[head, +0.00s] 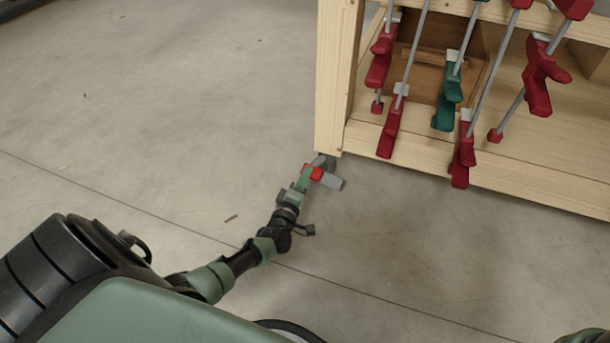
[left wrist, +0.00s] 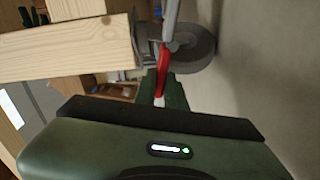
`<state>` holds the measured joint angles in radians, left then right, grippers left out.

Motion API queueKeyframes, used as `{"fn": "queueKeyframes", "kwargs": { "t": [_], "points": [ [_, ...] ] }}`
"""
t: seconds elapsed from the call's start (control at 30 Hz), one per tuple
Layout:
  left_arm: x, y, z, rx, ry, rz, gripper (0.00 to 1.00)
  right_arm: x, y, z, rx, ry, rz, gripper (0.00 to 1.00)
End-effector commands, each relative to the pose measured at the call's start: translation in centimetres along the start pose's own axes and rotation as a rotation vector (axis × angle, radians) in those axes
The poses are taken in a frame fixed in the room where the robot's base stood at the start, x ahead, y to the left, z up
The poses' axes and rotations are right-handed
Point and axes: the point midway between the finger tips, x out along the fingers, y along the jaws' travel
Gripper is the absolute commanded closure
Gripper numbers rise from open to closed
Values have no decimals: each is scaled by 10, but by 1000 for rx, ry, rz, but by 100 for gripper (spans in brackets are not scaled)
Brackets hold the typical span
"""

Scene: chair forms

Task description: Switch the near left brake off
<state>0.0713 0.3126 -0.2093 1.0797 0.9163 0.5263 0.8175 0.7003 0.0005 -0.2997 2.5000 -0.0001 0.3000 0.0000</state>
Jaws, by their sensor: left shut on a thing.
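The near left brake is a red lever (left wrist: 163,68) on a grey caster wheel (left wrist: 196,54) beneath the wooden workbench corner. It also shows in the head view as a small red piece (head: 315,173) at the foot of the bench's near left leg. My left gripper (head: 308,178) is at this caster, shut on the red brake lever. In the left wrist view its fingers (left wrist: 164,90) sit right at the lever and partly hide it. The exact tilt of the lever is hard to tell. My right gripper is not in view.
The wooden workbench (head: 480,172) fills the upper right, its leg (head: 337,80) close above my left gripper. Several red clamps (head: 391,128) and a green clamp (head: 447,104) hang on its side. The concrete floor (head: 190,110) to the left is clear.

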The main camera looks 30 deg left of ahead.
Motion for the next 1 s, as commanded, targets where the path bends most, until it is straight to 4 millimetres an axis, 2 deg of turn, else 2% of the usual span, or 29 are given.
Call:
{"fn": "queueKeyframes", "kwargs": {
  "t": [0.27,0.3,0.33,0.37,0.73,1.0],
  "points": [
    [-1,-1,2,4,-3,-1,100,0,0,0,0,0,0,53],
    [-1,-1,2,4,-3,-1,78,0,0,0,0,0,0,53],
    [-1,-1,2,4,-3,-1,70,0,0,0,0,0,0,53],
    [-1,-1,2,4,-2,-1,67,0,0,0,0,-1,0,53],
    [-6,1,0,1,-2,-2,67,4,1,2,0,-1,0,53],
    [-50,3,0,1,-2,-4,67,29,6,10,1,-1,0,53]
  ]
}}
